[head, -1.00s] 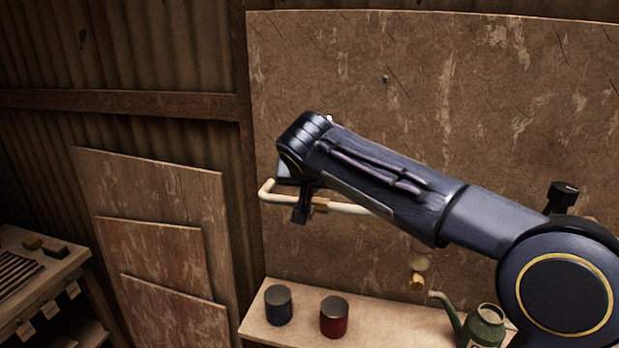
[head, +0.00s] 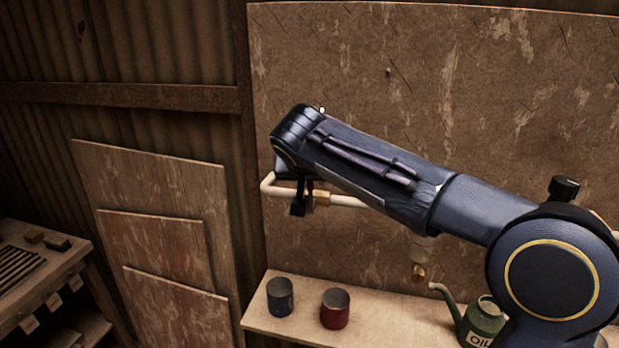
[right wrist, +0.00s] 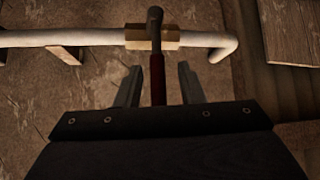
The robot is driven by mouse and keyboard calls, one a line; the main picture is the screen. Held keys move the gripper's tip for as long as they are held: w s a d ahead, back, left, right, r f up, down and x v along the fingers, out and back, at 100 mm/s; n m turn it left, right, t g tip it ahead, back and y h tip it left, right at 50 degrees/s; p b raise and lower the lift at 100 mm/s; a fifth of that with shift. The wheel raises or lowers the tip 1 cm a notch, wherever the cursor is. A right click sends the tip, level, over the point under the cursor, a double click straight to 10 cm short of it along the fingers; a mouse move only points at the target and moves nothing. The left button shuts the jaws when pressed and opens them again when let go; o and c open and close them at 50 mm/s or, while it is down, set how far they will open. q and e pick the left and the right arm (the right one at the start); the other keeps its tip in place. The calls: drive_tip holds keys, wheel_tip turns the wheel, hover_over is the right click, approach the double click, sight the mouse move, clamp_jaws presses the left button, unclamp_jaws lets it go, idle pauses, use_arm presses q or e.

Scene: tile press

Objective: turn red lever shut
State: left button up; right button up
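The red lever (right wrist: 157,82) shows in the right wrist view, with a dark upper end lying across a brass valve (right wrist: 152,38) on a pale pipe (right wrist: 90,38). My right gripper (right wrist: 159,80) is open, with one finger on each side of the red lever and a visible gap on both sides. In the head view my right gripper (head: 298,202) is just left of the brass valve (head: 322,198) on the pipe (head: 345,201). My forearm hides most of the lever and part of the pipe there. My left gripper is not in view.
Below the pipe, a shelf (head: 385,322) holds a dark can (head: 280,298), a red can (head: 335,310) and a green oil can (head: 483,325). A wooden panel (head: 420,60) stands behind. Boards lean at left beside a bench (head: 55,275).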

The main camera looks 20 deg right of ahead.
drive_tip(key=shift+r, duration=0.1)
drive_tip(key=b+v, duration=0.1)
drive_tip(key=v, duration=0.6)
drive_tip(key=shift+s+r, duration=0.2)
drive_tip(key=shift+s, duration=0.1)
drive_tip(key=shift+a, duration=0.1)
drive_tip(key=s+d+f+n+g+y, duration=0.2)
drive_tip(key=s+d+f+y, duration=0.35)
drive_tip(key=s+f, duration=0.7)
drive_tip(key=s+a+f+y, duration=0.1)
drive_tip(key=s+f, duration=0.5)
drive_tip(key=s, duration=0.1)
drive_tip(key=s+a+f+y, duration=0.1)
drive_tip(key=s+a+f, duration=0.1)
drive_tip(key=s+f, duration=0.4)
drive_tip(key=s, duration=0.2)
drive_tip(key=shift+s+a+f+n+g, duration=0.3)
drive_tip(key=shift+f, duration=0.1)
